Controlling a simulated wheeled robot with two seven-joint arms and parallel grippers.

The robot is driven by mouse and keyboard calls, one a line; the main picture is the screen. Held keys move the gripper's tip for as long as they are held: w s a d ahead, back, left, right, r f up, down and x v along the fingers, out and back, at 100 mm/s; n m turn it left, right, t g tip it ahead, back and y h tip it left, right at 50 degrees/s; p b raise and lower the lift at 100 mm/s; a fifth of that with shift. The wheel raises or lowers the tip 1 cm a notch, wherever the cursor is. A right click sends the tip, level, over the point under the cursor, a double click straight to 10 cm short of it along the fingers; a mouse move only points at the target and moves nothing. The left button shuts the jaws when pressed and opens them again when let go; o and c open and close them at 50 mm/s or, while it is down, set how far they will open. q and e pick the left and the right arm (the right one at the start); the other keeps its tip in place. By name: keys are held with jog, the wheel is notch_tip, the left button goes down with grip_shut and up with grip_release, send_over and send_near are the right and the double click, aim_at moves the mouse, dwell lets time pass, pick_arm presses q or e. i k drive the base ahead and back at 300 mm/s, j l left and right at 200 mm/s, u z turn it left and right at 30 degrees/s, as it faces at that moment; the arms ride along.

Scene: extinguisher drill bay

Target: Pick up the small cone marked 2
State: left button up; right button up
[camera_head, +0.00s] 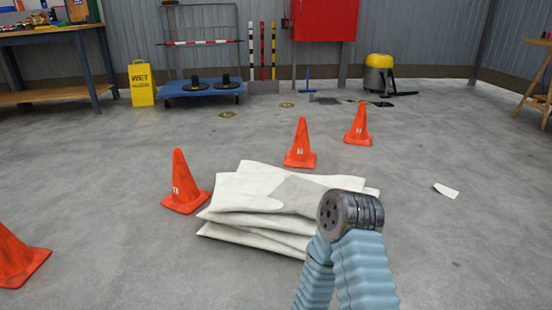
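Several small orange cones stand upright on the floor, each visible label being a small pale patch too small to read surely. One cone (182,185) is left of the folded white cloth stack. Another cone (300,148) stands just behind the stack. A third cone (358,127) is farther back to the right. One more cone (14,262) is cut off by the left edge, with no label visible. I cannot tell which is marked 2. Neither gripper shows; only a bent blue-sleeved arm part of mine rises at bottom centre-right.
The white cloth stack (240,190) lies mid-floor in front of the cones. A white scrap (446,191) lies at right. Behind are a blue trolley (200,91), a yellow wet-floor sign (141,84) and a yellow-grey vacuum (378,75). The floor at right is mostly clear.

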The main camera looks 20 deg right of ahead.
aim_at(358, 136)
jog(key=z, duration=1.4)
